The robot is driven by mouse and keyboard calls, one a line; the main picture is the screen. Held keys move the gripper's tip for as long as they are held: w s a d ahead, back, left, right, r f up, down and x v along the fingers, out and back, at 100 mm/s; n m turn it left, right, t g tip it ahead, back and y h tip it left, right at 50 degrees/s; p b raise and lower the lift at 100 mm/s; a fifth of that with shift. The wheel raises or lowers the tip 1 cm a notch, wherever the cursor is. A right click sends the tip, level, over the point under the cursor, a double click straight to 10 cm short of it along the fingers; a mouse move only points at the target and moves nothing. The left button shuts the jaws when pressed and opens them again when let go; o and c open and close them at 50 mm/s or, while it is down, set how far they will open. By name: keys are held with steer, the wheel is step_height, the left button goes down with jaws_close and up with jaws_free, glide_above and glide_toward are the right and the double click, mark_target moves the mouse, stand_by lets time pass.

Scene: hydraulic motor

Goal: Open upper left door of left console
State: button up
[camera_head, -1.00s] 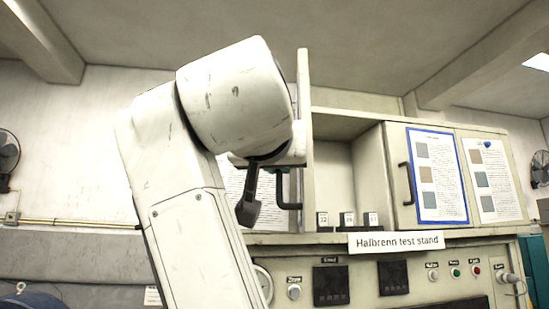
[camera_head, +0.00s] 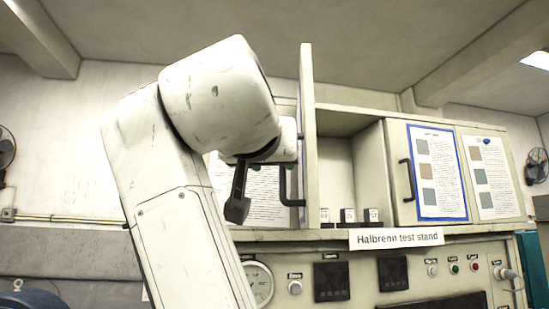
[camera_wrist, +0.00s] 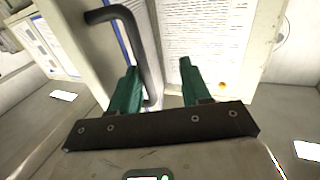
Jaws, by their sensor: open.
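The upper left door (camera_head: 308,140) of the console stands swung open and shows nearly edge-on in the head view, with the open compartment (camera_head: 335,165) to its right. Its dark bar handle (camera_head: 285,190) sticks out to the left. My gripper (camera_head: 238,208) is left of the handle, apart from it in this view and partly hidden by my wrist. In the wrist view my gripper (camera_wrist: 160,85) is open with green fingers. The handle (camera_wrist: 145,50) passes just behind the left finger; I cannot tell whether they touch. Nothing is seen held.
The closed right door (camera_head: 430,175) with its own handle and pinned papers is beside the compartment. Below are the test stand sign (camera_head: 396,239), gauge (camera_head: 258,283) and control panel. Open room lies at the left.

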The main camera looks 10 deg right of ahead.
steer(key=shift+f, duration=0.15)
stand_by(0.3)
steer(key=b+v, duration=0.3)
steer(key=v, duration=0.7)
steer(key=shift+s+b, duration=0.35)
